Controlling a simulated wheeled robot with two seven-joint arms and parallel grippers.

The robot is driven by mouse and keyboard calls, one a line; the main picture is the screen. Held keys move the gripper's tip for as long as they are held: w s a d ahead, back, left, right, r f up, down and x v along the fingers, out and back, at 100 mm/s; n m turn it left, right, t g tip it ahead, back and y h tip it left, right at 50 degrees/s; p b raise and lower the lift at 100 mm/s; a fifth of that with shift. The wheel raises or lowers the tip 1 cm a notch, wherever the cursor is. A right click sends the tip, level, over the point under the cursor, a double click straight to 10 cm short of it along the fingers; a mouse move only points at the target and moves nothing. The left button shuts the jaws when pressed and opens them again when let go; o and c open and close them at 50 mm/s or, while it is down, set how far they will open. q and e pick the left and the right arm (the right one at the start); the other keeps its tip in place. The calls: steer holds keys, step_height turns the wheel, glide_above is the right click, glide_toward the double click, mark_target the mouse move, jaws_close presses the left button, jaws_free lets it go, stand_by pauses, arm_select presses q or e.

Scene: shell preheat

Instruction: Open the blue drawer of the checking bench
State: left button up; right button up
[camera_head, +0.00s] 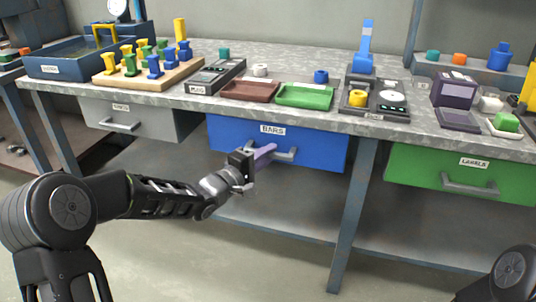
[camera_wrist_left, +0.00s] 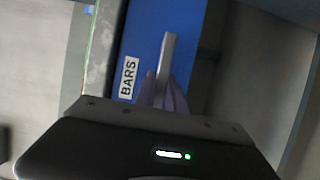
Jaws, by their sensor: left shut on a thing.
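The blue drawer (camera_head: 322,153), labelled BARS, sits under the bench top (camera_head: 330,68) between a grey drawer and a green drawer. Its front looks about level with the bench edge; I cannot tell whether it stands out at all. My left gripper (camera_head: 272,153) has its purple fingers shut on the grey bar handle (camera_head: 289,155), at the handle's left part. In the left wrist view the fingers (camera_wrist_left: 163,95) are around the handle (camera_wrist_left: 167,55), and the blue drawer front (camera_wrist_left: 140,45) shows beside it. My right gripper is not seen; part of my right arm shows at the lower right.
The grey drawer (camera_head: 145,121) and green drawer (camera_head: 462,177) flank the blue one. A bench leg (camera_head: 352,205) stands right of the blue drawer. Red (camera_head: 249,91) and green (camera_head: 305,96) trays lie on the top above it. The floor in front is clear.

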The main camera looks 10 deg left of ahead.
arm_select(q)
jaws_close()
stand_by(0.8)
